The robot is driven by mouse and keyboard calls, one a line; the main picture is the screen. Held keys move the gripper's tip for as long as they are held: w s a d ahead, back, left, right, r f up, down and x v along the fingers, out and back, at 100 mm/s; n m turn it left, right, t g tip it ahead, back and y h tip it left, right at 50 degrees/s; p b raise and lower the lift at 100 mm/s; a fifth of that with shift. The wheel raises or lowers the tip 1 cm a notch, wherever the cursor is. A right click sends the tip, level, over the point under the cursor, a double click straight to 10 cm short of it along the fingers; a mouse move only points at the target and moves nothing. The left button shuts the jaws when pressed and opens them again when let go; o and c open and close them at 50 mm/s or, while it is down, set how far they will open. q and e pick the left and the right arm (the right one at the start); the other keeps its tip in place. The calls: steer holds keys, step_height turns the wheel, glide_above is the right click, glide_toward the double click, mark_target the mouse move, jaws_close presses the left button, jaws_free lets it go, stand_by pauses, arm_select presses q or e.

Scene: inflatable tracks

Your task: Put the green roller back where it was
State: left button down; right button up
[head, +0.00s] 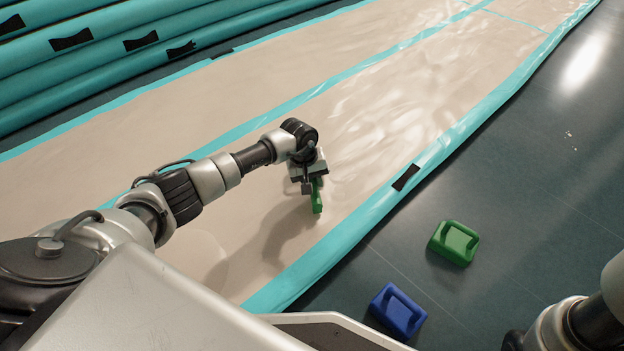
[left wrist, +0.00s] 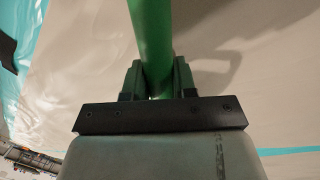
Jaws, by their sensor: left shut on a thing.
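My left gripper (head: 311,184) hangs over the beige inflatable track, right of its middle stripe. It is shut on the green roller (head: 317,199), which shows as a short green piece below the fingers. In the left wrist view, the gripper (left wrist: 158,84) has a finger on each side of the green roller (left wrist: 151,35), a smooth green bar that runs out of the top of the picture. The roller's far end is out of that view. I cannot tell whether the roller touches the track. My right gripper does not show; only part of that arm is at the lower right.
The beige track (head: 235,112) has turquoise edges. A green block with a handle (head: 454,243) and a blue one (head: 398,311) stand on the dark floor right of it. Turquoise inflatable tubes (head: 110,40) lie at the upper left. The floor at the right is mostly clear.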

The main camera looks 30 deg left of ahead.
arm_select(q)
steer(key=shift+f, duration=0.1)
steer(key=c, duration=0.8)
jaws_free()
step_height(320, 180, up, 11)
steer(key=s+a+p, duration=0.1)
steer(key=p, duration=0.6)
steer(key=shift+a+f+p, duration=0.15)
steer(key=shift+a+p, duration=0.2)
steer(key=shift+a, duration=0.05)
